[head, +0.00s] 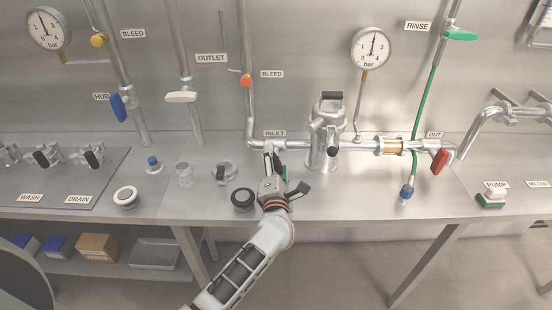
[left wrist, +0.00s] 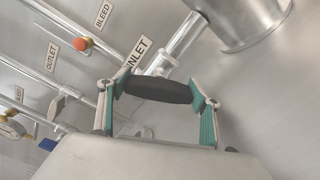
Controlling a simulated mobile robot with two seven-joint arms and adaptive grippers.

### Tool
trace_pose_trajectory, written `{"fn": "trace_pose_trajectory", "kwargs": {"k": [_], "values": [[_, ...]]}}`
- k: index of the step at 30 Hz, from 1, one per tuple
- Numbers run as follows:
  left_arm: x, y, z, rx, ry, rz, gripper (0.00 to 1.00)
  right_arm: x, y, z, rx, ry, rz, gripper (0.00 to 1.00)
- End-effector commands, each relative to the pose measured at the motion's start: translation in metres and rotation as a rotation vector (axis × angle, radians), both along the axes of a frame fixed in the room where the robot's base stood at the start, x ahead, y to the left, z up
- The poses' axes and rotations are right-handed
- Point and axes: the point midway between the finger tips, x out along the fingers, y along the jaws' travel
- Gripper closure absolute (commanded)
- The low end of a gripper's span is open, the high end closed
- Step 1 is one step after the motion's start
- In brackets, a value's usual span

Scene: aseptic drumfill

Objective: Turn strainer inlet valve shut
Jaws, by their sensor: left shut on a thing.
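The strainer inlet valve has a black handle (left wrist: 158,90), seen in the left wrist view just below the INLET label (left wrist: 138,54). My left gripper (left wrist: 160,100) has its two green-padded fingers on either end of this handle and is shut on it. In the head view my left gripper (head: 272,168) reaches up to the inlet pipe, below the INLET label (head: 274,133), and hides most of the handle. The metal strainer (head: 326,130) stands upright just to the right. My right gripper is not in view.
An orange bleed knob (head: 246,80) is on the pipe above. A red-handled OUT valve (head: 439,161) and a green hose (head: 424,110) are to the right. A black-ringed cap (head: 242,199) and a clamp-like part (head: 222,172) lie left of my gripper.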

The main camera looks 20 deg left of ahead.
Motion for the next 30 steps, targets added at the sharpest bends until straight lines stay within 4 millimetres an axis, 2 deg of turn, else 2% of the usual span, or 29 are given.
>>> {"fn": "trace_pose_trajectory", "kwargs": {"k": [6, 15, 30], "values": [[-0.0003, -0.0007, -0.0019, 0.179, 0.052, 0.000, 0.58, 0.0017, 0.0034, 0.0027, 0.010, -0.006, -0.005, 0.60], [-0.0002, -0.0007, -0.0028, 0.352, 0.102, -0.001, 0.58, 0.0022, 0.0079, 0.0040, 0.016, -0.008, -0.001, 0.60], [-0.0001, -0.0004, -0.0028, 0.437, 0.126, 0.000, 0.58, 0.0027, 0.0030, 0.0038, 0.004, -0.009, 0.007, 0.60]]}}
